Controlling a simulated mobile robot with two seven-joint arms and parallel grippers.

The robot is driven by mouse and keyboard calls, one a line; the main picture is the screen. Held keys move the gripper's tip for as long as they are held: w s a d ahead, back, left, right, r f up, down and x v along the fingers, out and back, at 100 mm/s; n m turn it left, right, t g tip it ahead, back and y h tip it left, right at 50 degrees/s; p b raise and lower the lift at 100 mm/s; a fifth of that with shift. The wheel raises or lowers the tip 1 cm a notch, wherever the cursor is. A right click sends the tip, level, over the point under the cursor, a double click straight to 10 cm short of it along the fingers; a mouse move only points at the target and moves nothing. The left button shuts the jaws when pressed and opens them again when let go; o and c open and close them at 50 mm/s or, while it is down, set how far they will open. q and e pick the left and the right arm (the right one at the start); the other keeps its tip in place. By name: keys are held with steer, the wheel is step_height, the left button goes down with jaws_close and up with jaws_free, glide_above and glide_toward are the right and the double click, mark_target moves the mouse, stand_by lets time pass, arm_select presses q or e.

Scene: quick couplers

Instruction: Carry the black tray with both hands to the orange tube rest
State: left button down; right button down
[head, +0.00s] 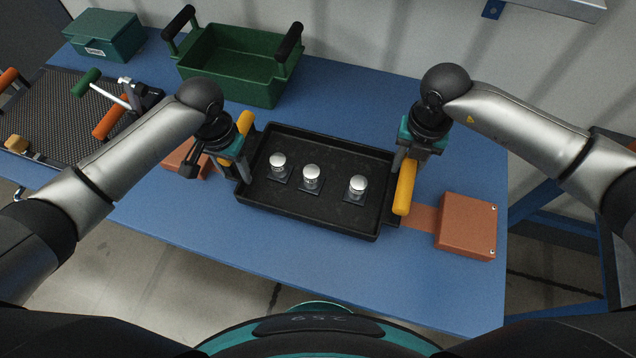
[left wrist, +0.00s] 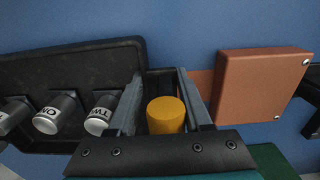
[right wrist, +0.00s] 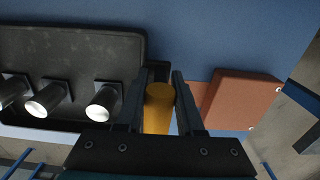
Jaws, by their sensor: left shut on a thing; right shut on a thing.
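The black tray (head: 312,212) is held level between my two grippers and carries three silver-topped couplers (head: 311,178) on dark square bases. My left gripper (head: 233,152) is shut on the yellow handle (head: 246,122) at the tray's left end. My right gripper (head: 404,163) is shut on the yellow handle (head: 404,188) at its right end. Both wrist views show a yellow handle between the fingers. The orange rest shows as a block (head: 466,226) with a flat strip on the right and another block (head: 184,160) on the left. The tray hides its middle; I cannot tell whether they touch.
A green crate (head: 232,77) with black handles stands behind the tray, and a teal box (head: 103,37) is at the back left. A dark mesh mat (head: 62,112) with tools lies far left. The blue table (head: 300,270) is clear in front.

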arm_select(q)
steer(key=shift+w+a+f+b, duration=0.1)
steer(key=shift+a+f+b, duration=0.35)
steer(key=shift+a+f, duration=0.1)
arm_select(e)
steer(key=shift+w+d+f, duration=0.1)
steer(key=shift+d+f, duration=0.3)
steer(key=shift+f, duration=0.1)
arm_select(q)
steer(key=c, duration=0.7)
jaws_free()
arm_select(e)
steer(key=c, duration=0.9)
jaws_free()
arm_select(q)
steer(key=o, duration=0.3)
steer(key=shift+d, duration=0.15)
arm_select(e)
steer(key=o, duration=0.3)
steer(key=shift+a, duration=0.1)
arm_select(q)
steer(key=shift+o, duration=0.3)
steer(key=shift+d, duration=0.1)
arm_select(e)
steer(key=shift+o, duration=0.3)
steer(key=shift+a, duration=0.1)
arm_select(q)
steer(key=shift+r, duration=0.1)
steer(key=shift+r, duration=0.1)
